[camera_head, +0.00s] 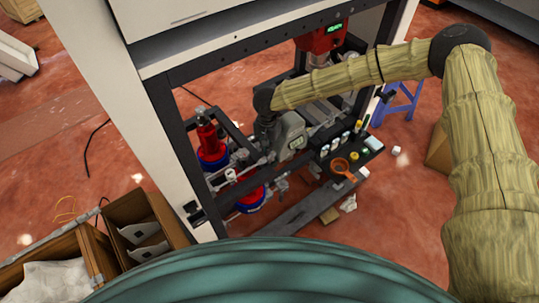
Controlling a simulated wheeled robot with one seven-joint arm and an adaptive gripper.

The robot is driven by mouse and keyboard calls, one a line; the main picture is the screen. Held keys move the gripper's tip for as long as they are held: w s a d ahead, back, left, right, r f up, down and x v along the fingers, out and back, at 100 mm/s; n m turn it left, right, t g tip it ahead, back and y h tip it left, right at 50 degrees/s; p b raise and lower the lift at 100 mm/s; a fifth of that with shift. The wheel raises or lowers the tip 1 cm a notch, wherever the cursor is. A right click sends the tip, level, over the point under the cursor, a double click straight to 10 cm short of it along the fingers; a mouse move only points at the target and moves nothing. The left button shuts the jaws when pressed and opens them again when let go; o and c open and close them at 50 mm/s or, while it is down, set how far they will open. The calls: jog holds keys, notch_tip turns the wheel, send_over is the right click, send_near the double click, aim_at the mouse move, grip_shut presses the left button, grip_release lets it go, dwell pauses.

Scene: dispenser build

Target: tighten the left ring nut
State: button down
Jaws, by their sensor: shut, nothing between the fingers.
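Two red cylindrical units with blue ring-shaped parts at their bases stand in the dark frame. The left one (207,135) is upright, with its blue ring (214,160) low around it. The other blue ring (250,201) is lower and nearer, partly hidden by rods and fittings. I cannot tell for sure which part is the left ring nut. My arm reaches in from the right, and my gripper (267,143) points down to the right of the left red unit, apart from its ring. It is shut and holds nothing; its fingertips are small and hard to make out.
A grey device with a small display (291,134) stands right beside my gripper. A black tray (347,152) with small items and an orange ring-shaped tool (340,166) lies to the right. A red unit with a green display (322,37) hangs above. Dark frame posts and metal rods crowd the space.

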jog(key=shift+f, duration=0.6)
jog(key=shift+s+d+f+p, duration=0.1)
jog(key=shift+s+d+p, duration=0.2)
jog(key=shift+s+p, duration=0.3)
dwell(1.5)
jog(key=shift+w, duration=0.1)
jog(key=shift+w+r+p, duration=0.15)
jog(key=shift+r+p, duration=0.5)
jog(key=shift+r, duration=0.1)
jog(key=shift+r, duration=0.1)
jog(key=shift+r+p, duration=2.55)
jog(key=shift+r, duration=0.4)
jog(key=shift+f, duration=0.15)
